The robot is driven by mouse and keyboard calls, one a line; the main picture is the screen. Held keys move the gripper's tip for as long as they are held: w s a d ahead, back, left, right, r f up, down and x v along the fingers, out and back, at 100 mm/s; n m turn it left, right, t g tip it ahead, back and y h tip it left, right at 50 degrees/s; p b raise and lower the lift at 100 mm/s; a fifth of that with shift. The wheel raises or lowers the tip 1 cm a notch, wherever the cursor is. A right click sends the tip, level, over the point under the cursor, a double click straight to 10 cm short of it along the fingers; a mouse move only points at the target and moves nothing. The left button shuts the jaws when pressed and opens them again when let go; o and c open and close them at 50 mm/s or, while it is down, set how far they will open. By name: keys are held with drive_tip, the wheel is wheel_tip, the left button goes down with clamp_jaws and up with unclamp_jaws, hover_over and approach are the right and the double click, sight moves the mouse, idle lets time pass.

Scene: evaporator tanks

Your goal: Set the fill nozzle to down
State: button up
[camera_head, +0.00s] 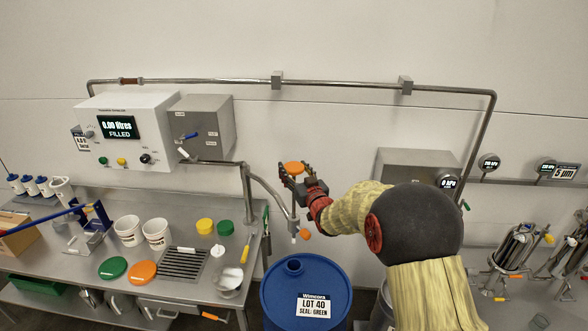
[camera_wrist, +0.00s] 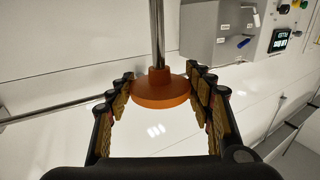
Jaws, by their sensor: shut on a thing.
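The fill nozzle (camera_head: 294,222) is an upright steel tube with a white tip, at the end of a curved pipe above a blue drum (camera_head: 278,297). An orange round knob (camera_head: 292,168) tops its steel rod; it also shows in the wrist view (camera_wrist: 160,92), with the rod (camera_wrist: 157,40) running from its middle. My gripper (camera_head: 297,177) is at the knob, with a finger on each side, and is shut on it. The nozzle tip appears above the drum's opening (camera_head: 294,265); I cannot tell the gap. A second orange piece (camera_head: 304,233) sits beside the tip.
The steel bench (camera_head: 180,240) at left carries white tubs (camera_head: 128,230), loose lids and a drain grate (camera_head: 180,264). A filler panel (camera_head: 127,130) reads 0.00 litres, FILLED. The drum label reads LOT 40, SEAL: GREEN. Steel filter housings (camera_head: 517,247) stand at right.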

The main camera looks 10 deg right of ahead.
sight(294, 215)
wheel_tip(294, 215, down, 20)
drive_tip(key=b, duration=1.4)
drive_tip(key=shift+f+b, duration=0.1)
drive_tip(key=shift+b, duration=0.2)
drive_tip(key=shift+f, duration=0.1)
drive_tip(key=o, duration=1.7)
drive_tip(key=shift+r, duration=0.2)
drive_tip(key=s, duration=0.4)
drive_tip(key=s+d, duration=0.1)
drive_tip(key=s, duration=0.3)
drive_tip(key=s+d, duration=0.1)
drive_tip(key=s, duration=0.3)
drive_tip(key=shift+w, duration=0.1)
